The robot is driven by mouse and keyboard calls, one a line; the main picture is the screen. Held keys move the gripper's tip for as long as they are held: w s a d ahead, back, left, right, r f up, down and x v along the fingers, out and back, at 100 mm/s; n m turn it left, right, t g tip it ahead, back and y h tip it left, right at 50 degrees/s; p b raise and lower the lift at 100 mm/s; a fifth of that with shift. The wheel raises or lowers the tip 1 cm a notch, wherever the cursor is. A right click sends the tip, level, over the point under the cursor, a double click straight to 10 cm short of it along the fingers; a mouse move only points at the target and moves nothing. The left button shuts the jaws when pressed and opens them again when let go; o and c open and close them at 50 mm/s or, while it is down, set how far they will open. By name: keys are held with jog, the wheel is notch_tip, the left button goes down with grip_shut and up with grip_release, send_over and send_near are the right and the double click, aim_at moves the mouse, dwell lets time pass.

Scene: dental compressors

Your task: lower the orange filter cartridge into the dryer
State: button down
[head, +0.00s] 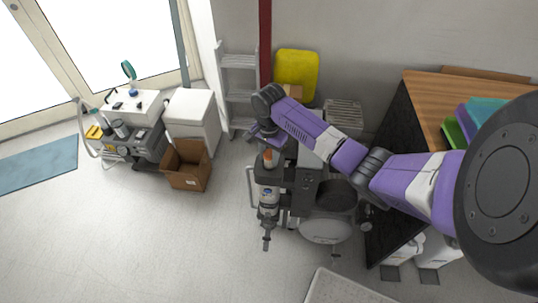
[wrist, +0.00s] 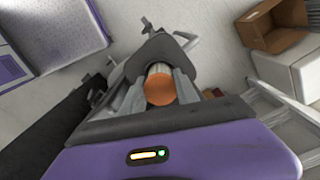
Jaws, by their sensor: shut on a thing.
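The orange filter cartridge (head: 268,156) shows as a small orange piece just below my gripper (head: 268,147) in the head view. In the wrist view the round orange end of the cartridge (wrist: 160,88) sits between the two fingers of my gripper (wrist: 171,92), which is shut on it. The dryer (head: 268,194) is a white and grey upright canister at the left side of the compressor unit, below the cartridge. The cartridge's lower end is hidden, so I cannot tell how far it sits inside the dryer.
The compressor (head: 328,227) with its grey tank stands right of the dryer. An open cardboard box (head: 187,165) and a white cabinet (head: 194,120) stand to the left. A grey step ladder (head: 239,92) leans behind. A wooden-topped bench (head: 450,95) is at the right.

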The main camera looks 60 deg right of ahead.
jog(key=shift+f, duration=0.15)
jog(key=shift+f, duration=0.55)
jog(key=c, duration=0.8)
grip_release()
jog(key=shift+c, duration=0.2)
jog(key=shift+r, duration=3.9)
